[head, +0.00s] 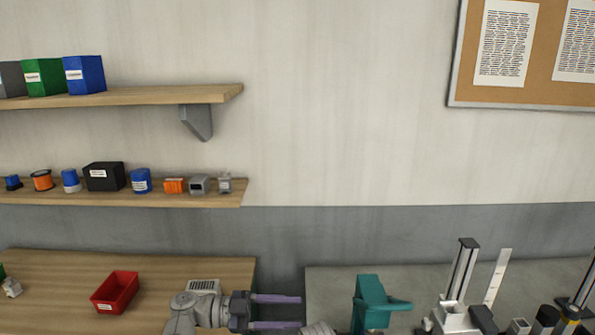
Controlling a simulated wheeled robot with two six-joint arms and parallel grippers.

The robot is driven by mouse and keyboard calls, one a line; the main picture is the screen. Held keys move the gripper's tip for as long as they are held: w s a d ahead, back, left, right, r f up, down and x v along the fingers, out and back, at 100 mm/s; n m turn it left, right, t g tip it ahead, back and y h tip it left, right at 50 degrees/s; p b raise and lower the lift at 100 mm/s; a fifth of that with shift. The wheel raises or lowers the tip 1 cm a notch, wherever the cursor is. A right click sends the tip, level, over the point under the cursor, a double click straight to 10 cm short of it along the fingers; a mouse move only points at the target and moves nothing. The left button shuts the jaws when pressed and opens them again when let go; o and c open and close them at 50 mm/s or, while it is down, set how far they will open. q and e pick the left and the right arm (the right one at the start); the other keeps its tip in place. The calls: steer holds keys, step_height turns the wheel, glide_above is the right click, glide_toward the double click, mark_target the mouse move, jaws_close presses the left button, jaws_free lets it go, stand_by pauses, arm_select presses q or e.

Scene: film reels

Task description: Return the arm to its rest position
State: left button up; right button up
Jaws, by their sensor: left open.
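My left gripper (299,312) is at the bottom of the head view, left of centre. Its two purple fingers point right and are spread apart, with nothing visible between them. The grey arm link behind it shows at the lower left, over the wooden bench (215,265). The fingers reach past the bench's right end, towards the grey bench (330,277). My right gripper is not in view. No film reel can be made out clearly.
A red bin (115,291) sits on the wooden bench. A teal device (370,302) stands right of the fingers. Upright metal equipment (461,275) stands farther right. Two wall shelves (120,97) (215,198) hold boxes and small parts. A corkboard (548,55) hangs upper right.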

arm_select(q)
step_height(320, 180, down, 14)
steer(key=s+a+n+y, duration=0.1)
steer(key=a+n+y, duration=0.1)
steer(key=n+y, duration=0.75)
steer(key=a+f+n+y, duration=0.8)
steer(key=a+n+y, duration=0.1)
steer(key=a+n, duration=0.45)
steer(key=s+d+m, duration=0.3)
steer(key=s+d, duration=0.3)
steer(key=d, duration=0.6)
steer(key=shift+s+r+m+y, duration=0.15)
steer(key=shift+s+m+y, duration=0.2)
steer(key=shift+m, duration=0.05)
